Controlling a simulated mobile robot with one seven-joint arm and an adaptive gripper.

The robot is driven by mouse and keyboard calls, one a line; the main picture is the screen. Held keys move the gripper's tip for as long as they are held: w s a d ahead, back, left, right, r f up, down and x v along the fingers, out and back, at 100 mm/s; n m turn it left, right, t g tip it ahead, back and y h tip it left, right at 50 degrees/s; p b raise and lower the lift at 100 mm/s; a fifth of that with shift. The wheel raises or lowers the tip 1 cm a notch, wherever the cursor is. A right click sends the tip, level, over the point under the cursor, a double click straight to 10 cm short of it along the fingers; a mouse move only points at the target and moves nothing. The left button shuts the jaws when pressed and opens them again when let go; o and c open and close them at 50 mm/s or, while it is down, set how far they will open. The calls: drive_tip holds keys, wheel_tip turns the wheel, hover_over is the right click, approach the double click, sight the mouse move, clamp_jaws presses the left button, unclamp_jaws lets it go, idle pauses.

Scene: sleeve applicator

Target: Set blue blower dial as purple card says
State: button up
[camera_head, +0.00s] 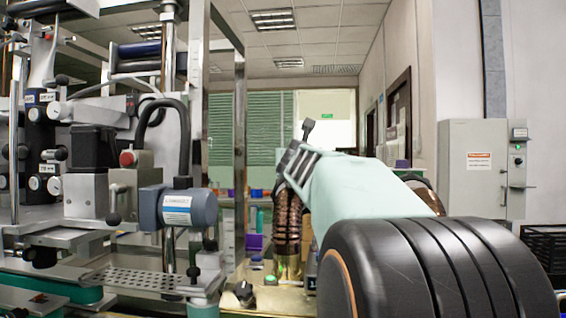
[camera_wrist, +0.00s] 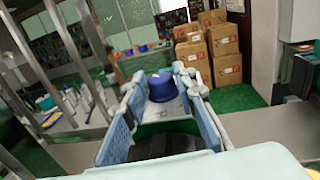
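My gripper (camera_wrist: 158,76) is open in the wrist view, with its two light blue fingers spread. A blue, round, knob-like thing (camera_wrist: 162,86) shows between the fingers above a pale grey surface. Gaps show beside it, and I cannot tell whether it is the blower dial. No dial marks are readable. In the head view, my arm covers the centre right and hides much of the bench behind it. A small purple patch (camera_head: 253,242) lies behind the bench front; I cannot tell whether it is the purple card, and no writing is readable.
A large machine (camera_head: 90,150) with a blue-grey motor (camera_head: 190,211) fills the left. A green button (camera_head: 270,280) and black knob (camera_head: 244,291) are on the bench near my arm. A grey cabinet (camera_head: 480,190) stands right. Cardboard boxes (camera_wrist: 222,50) stand farther back.

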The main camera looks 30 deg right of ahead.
drive_tip(key=o, duration=0.3)
drive_tip(key=shift+r, duration=0.15)
drive_tip(key=shift+r, duration=4.85)
